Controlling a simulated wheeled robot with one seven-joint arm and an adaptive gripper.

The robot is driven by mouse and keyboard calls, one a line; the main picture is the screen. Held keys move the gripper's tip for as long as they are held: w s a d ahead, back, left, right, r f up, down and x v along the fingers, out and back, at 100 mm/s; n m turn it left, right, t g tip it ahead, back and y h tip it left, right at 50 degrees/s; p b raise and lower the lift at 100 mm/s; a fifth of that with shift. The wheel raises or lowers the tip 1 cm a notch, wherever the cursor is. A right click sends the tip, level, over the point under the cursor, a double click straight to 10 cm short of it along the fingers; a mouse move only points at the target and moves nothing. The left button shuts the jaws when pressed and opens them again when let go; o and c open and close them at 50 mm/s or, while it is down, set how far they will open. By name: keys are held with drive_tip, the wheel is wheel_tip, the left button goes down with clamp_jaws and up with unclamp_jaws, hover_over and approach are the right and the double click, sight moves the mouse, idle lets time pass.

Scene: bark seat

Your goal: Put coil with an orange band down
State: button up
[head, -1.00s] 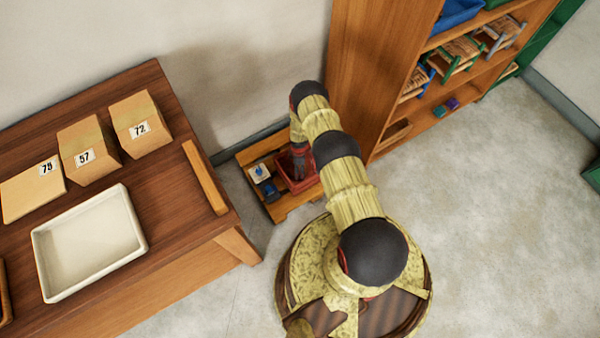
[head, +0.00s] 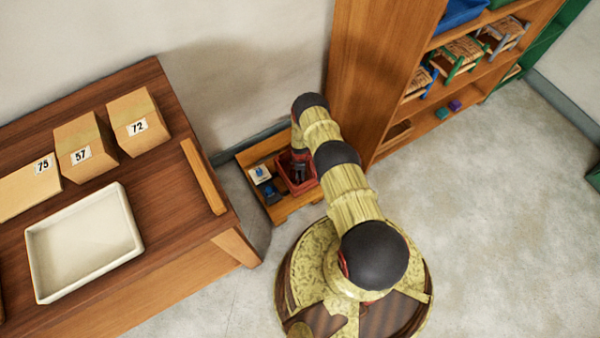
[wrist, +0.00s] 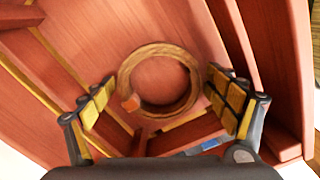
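The coil with an orange band (wrist: 188,104) is a brown ring in the wrist view, with its orange band at the lower left. It appears to lie flat on the floor of a red crate (head: 313,184). My gripper (wrist: 160,85) is open above it, with one yellow-padded finger on each side and small gaps to the ring. In the head view my gripper (head: 299,166) reaches down into the crate. The coil is hidden there.
The crate stands on a low wooden platform (head: 279,211), beside a blue-marked card (head: 260,174) and a dark blue item (head: 271,192). A wooden table (head: 170,215) with a white tray (head: 130,235) is at left. A shelf (head: 372,75) stands right behind.

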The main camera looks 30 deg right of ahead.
drive_tip(key=shift+o, duration=1.1)
